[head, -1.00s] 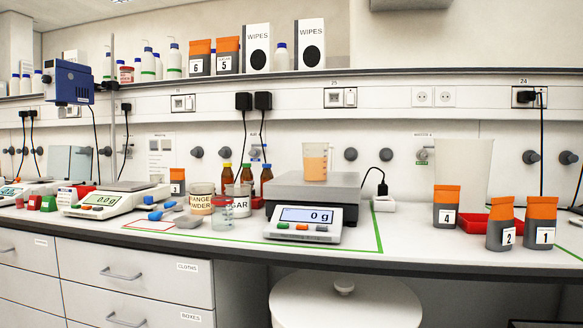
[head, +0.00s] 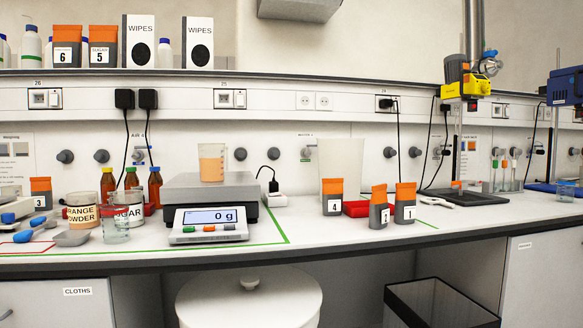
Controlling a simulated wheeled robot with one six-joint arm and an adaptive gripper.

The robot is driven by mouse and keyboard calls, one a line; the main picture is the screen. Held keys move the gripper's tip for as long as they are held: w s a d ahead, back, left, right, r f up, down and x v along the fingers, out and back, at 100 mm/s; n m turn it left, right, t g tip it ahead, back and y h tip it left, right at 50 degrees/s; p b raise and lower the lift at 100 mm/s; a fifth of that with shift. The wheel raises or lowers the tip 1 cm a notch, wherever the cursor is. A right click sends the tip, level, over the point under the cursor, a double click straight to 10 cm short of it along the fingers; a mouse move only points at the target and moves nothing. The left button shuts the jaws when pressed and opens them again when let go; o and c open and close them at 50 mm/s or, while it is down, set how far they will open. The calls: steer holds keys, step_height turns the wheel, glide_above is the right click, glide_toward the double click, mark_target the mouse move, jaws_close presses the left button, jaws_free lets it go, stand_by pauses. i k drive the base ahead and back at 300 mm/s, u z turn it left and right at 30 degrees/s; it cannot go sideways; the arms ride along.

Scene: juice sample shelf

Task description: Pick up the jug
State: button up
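A clear beaker-like jug (head: 212,163) with orange liquid in it stands upright on the flat pan of a balance (head: 209,205). The balance's display reads 0 g. A tall, wide whitish vessel (head: 341,160) stands further right at the back of the bench, partly hidden by a numbered pouch; I cannot tell whether it is also a jug. My gripper is not in view.
Three brown bottles (head: 131,179), an orange powder tub (head: 82,212) and a clear cup (head: 115,226) stand left of the balance. Orange-topped pouches (head: 379,207) and a red tray (head: 356,208) are right. A white round drum (head: 247,298) and dark bin (head: 440,303) sit below.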

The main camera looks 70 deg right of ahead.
mark_target(211, 155)
steer(key=z, duration=1.9)
